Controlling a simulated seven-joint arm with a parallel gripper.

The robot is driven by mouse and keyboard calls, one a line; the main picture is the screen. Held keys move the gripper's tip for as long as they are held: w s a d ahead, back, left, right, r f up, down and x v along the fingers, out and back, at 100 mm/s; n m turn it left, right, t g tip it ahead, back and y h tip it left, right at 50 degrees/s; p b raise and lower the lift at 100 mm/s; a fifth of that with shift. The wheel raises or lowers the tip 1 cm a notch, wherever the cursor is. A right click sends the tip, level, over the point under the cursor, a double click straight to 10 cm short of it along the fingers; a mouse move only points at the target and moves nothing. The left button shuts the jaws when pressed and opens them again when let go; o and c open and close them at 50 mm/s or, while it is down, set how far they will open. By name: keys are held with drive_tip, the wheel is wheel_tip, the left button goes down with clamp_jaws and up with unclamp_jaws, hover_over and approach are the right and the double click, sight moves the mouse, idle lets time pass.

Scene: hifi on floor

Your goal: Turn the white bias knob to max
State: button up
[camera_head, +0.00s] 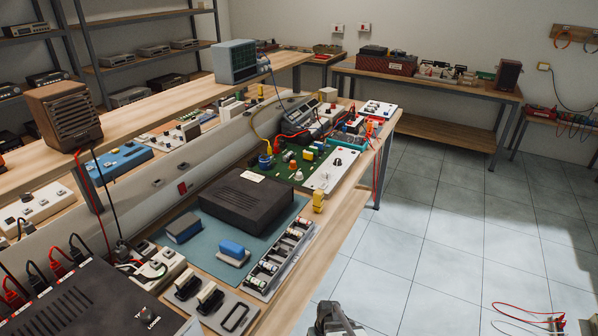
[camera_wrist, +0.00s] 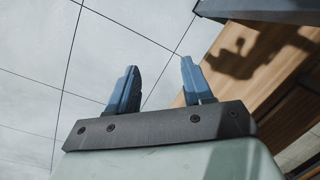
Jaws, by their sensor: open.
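A green circuit board (camera_head: 262,187) lies on the long workbench in the head view, with several coloured knobs and parts on it. A small white knob-like part (camera_head: 298,175) stands near its front edge, beside a white panel (camera_head: 332,170) with a dark knob. Labels are too small to read, so I cannot tell which is the bias knob. My gripper (camera_wrist: 158,65) shows in the wrist view with its two blue fingers spread and nothing between them. It is above the tiled floor, beside a wooden surface and away from the board.
A black box (camera_head: 246,198) sits on a teal mat, with a parts tray (camera_head: 281,258) in front. A dark amplifier (camera_head: 85,300) with red and black cables is at the near left. The tiled floor (camera_head: 455,225) right of the bench is mostly clear; red wires lie at lower right.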

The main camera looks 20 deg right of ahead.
drive_tip(key=w+d+r+m+t+h, duration=0.1)
drive_tip(key=w+d+r+t, duration=0.3)
drive_tip(key=w+d+r, duration=0.7)
drive_tip(key=w+d+r+t, duration=0.3)
drive_tip(key=w+d+r, duration=0.4)
drive_tip(key=w, duration=0.7)
drive_tip(key=w+d+r+t, duration=0.2)
drive_tip(key=w+d+r, duration=0.2)
drive_tip(key=r, duration=0.3)
drive_tip(key=w+d+r+m+t, duration=0.1)
drive_tip(key=w+d+r, duration=0.3)
drive_tip(key=r, duration=0.3)
drive_tip(key=w+d+r+t, duration=0.2)
drive_tip(key=w+d+r, duration=0.2)
drive_tip(key=r, duration=0.4)
wheel_tip(320, 180, up, 17)
drive_tip(key=n+g, duration=1.1)
drive_tip(key=n, duration=1.5)
hover_over(299, 173)
drive_tip(key=shift+h, duration=0.4)
wheel_tip(299, 173, down, 14)
